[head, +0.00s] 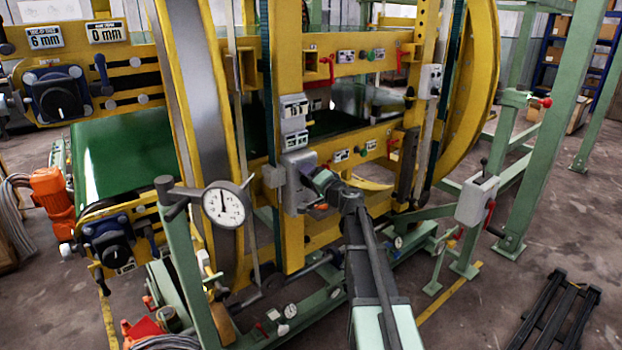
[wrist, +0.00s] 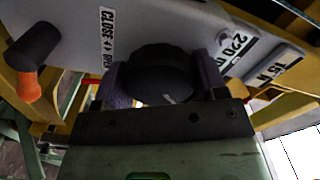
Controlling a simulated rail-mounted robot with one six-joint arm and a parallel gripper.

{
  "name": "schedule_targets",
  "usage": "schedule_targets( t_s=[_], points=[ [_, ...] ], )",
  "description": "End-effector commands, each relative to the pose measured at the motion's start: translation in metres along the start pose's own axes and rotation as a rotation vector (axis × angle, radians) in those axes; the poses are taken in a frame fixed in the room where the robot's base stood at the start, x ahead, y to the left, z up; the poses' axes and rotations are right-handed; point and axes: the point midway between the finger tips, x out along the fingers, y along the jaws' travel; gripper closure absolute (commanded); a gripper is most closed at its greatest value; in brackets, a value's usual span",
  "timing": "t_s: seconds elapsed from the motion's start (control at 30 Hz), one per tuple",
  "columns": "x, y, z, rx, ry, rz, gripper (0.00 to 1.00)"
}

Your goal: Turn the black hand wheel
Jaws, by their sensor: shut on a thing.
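The black hand wheel (wrist: 158,72) is a round, dark, ridged knob on a grey panel in the wrist view. My gripper (wrist: 163,82) has one purple finger on each side of it and is shut on it. In the head view my gripper (head: 321,184) reaches the grey box (head: 294,180) on the yellow post. The wheel is mostly hidden there by my gripper. A label (wrist: 107,38) reading CLOSE and OPEN with arrows is left of the wheel in the wrist view.
A black cylinder with an orange end (wrist: 33,50) sticks out left of the wheel. Labels (wrist: 235,48) with numbers lie to the right. In the head view a green post with a dial gauge (head: 223,204) stands left of my arm, and a grey lever box (head: 477,199) stands right.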

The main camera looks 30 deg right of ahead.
Motion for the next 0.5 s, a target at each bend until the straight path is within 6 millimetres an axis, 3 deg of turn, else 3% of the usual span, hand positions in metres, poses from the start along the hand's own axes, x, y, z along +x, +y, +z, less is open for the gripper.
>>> schedule_targets(
  t_s=[0.5],
  points=[
    [-0.0005, 0.0003, 0.0004, 0.215, 0.0, 0.0, 0.58]
  ],
)
